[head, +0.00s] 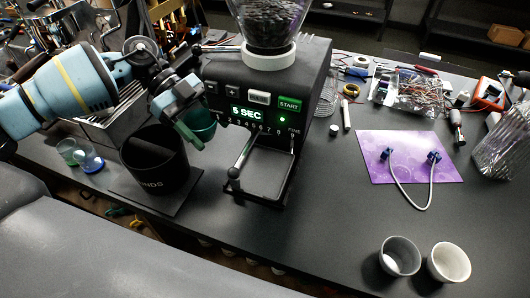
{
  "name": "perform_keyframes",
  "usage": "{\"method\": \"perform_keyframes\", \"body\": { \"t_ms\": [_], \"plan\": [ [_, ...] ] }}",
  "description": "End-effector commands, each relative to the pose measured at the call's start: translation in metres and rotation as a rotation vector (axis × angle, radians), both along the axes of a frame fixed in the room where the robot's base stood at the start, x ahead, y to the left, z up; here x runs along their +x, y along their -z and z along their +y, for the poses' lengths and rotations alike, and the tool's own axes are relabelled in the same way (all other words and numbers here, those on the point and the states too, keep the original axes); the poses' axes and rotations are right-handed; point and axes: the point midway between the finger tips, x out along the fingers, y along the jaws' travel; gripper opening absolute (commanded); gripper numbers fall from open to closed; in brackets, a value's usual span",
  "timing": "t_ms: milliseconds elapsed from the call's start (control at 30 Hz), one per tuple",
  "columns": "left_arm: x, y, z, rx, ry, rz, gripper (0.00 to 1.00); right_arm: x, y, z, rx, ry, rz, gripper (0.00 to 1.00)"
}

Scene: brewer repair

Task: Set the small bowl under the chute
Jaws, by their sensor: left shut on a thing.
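A black grinder (228,99) with a lit "5 SEC" display and a green START button stands at the centre back. A metal fork-like holder (270,172) sticks out low at its front. The chute itself is not clear to me. My left gripper (186,118) is in front of the grinder's left side, above and beside a black grinds bin. It is shut on a small dark-green bowl (203,127), which is held up off the table, left of the holder. The gripper partly hides the bowl. My right gripper is not in view.
The grinds bin (152,178) stands on a dark mat left of the holder. Small glasses (88,160) are at the far left. A grey cup (400,256) and a white cup (449,262) stand at the front right. A purple mat (385,172) holds a cable. The table between is clear.

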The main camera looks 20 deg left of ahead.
Motion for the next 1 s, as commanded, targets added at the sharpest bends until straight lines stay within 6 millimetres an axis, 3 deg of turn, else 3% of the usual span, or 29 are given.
{"method": "perform_keyframes", "body": {
  "t_ms": [367, 800, 1000],
  "plan": [
    [0.001, 0.003, -0.007, -0.001, 0.003, 0.0, 0.34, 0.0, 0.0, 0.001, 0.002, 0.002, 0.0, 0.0],
    [0.01, 0.044, -0.086, -0.001, 0.004, 0.0, 0.34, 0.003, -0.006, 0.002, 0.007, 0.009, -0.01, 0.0],
    [0.012, 0.052, -0.099, 0.0, 0.001, 0.001, 0.34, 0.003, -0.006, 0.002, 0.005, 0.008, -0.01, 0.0]
  ]
}}
